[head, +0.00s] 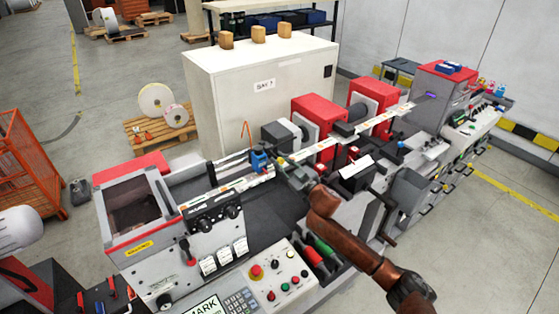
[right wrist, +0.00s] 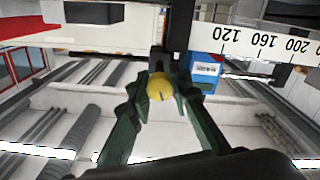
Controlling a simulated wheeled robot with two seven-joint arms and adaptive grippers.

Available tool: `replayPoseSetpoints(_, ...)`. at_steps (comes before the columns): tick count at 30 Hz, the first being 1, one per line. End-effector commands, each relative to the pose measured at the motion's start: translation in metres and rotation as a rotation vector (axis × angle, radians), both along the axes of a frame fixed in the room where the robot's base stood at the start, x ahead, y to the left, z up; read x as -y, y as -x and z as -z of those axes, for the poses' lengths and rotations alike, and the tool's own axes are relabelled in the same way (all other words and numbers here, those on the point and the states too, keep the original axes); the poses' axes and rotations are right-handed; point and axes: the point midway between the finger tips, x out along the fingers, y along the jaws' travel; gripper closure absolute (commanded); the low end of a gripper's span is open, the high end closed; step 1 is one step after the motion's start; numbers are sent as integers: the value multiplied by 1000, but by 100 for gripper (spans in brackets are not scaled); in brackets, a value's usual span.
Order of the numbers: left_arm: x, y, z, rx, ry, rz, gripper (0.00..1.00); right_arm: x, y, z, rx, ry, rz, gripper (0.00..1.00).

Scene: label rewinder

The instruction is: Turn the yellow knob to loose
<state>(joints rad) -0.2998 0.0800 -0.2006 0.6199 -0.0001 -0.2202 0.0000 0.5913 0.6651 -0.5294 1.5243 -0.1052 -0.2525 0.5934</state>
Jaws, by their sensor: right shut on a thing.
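The yellow knob (right wrist: 159,87) shows in the right wrist view as a small round disc with a dark mark on its face. It sits between the fingertips of my right gripper (right wrist: 160,95), which is shut on it with one dark green finger on each side. A blue block (right wrist: 206,72) with a white label is just right of the knob. In the head view my right gripper (head: 287,168) reaches the middle of the machine, beside the blue block (head: 259,160), and mostly hides the knob. My left gripper is not in view.
A white ruler with black numbers (right wrist: 265,43) runs behind the knob. In the head view, a control panel (head: 262,281) with buttons is at the front and red housings (head: 314,117) stand behind the label web. A white cabinet (head: 262,95) stands at the back.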

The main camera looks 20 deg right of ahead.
Motion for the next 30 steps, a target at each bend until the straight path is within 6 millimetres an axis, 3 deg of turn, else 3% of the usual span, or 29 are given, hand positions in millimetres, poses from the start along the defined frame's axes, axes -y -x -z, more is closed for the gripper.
replayPoseSetpoints(30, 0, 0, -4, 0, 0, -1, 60, -1, 0, 2, 323, 892, -1, 100)
